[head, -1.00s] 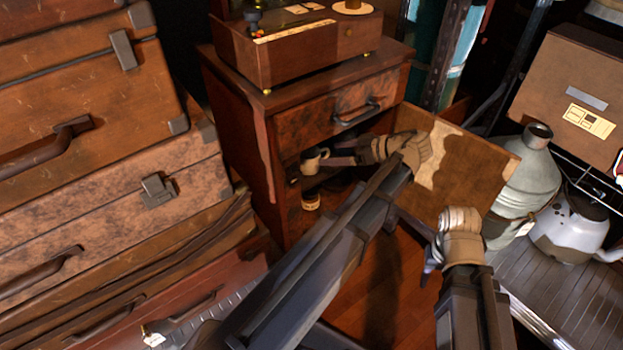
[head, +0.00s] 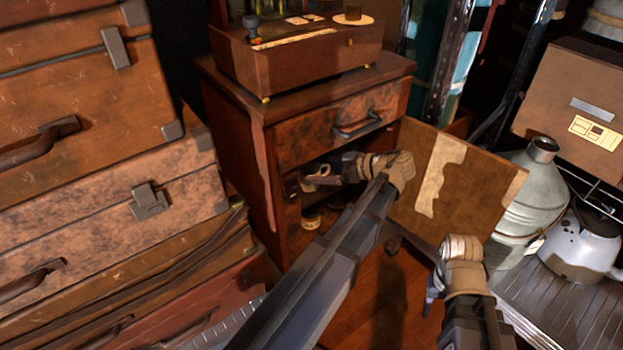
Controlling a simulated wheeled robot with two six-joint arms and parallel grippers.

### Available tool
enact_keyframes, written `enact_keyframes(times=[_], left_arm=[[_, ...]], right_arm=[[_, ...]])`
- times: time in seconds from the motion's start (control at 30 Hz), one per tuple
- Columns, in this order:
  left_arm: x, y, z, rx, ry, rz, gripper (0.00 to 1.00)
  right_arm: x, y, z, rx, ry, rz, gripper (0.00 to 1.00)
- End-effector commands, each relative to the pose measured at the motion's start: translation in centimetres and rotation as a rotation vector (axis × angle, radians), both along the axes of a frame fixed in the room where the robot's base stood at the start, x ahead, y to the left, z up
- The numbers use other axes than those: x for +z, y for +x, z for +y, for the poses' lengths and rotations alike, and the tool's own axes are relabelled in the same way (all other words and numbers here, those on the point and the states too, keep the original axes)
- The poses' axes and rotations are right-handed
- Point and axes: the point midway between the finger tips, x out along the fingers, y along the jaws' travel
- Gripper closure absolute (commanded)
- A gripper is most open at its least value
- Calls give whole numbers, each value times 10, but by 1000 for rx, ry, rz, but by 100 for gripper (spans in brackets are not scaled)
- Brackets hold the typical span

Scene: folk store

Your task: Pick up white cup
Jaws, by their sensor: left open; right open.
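The white cup (head: 309,184) sits inside the open compartment of the wooden cabinet (head: 262,175), below its drawer. It is small in the head view and partly hidden by my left gripper. My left gripper (head: 331,173) reaches into the compartment from the right. Its jaws are open at the cup, with one finger overlapping the cup in the picture. I cannot tell whether they touch. My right gripper (head: 432,290) is open and empty, low in front of the cabinet, well away from the cup.
A small round container (head: 311,219) stands below the cup. The open cabinet door (head: 455,185) is to the right of my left gripper. Stacked suitcases (head: 100,190) fill the left. A metal jug (head: 525,195) and a white kettle (head: 580,245) stand at right.

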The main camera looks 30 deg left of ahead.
Motion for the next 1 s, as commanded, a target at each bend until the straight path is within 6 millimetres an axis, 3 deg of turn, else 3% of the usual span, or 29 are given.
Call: enact_keyframes(times=[0.27,0.5,1.0], left_arm=[[-17,-4,36,2,0,0,0],[-16,-4,38,0,0,0,0],[-16,-3,37,0,0,0,56]], right_arm=[[-17,0,0,-4,0,0,50],[-16,0,0,-4,0,0,50],[-16,0,0,-4,0,0,50]])
